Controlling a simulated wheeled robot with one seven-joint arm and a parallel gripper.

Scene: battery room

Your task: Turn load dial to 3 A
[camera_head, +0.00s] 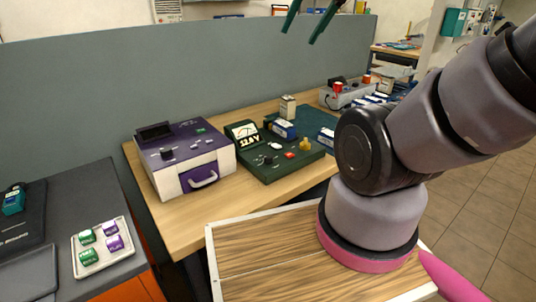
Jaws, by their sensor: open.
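A green tester unit (288,166) stands on the wooden bench, with a lit display (247,137) that seems to read 12.6 V. Its sloped front carries a dark knob (268,160), a red button (290,155) and a yellow knob (304,145). A purple and white unit (194,158) beside it on the left has a dark knob (167,153) too. I cannot tell which knob is the load dial, and no scale is readable. My gripper (298,38) shows as two dark green fingers at the top edge, open and empty, apart from the units.
A blue battery block (284,129) sits on the green unit, with a small can (288,107) behind. A grey partition (90,95) stands behind the bench. A tray of small green and purple blocks (75,264) lies on the grey cabinet at left. My arm hides the bench's right part.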

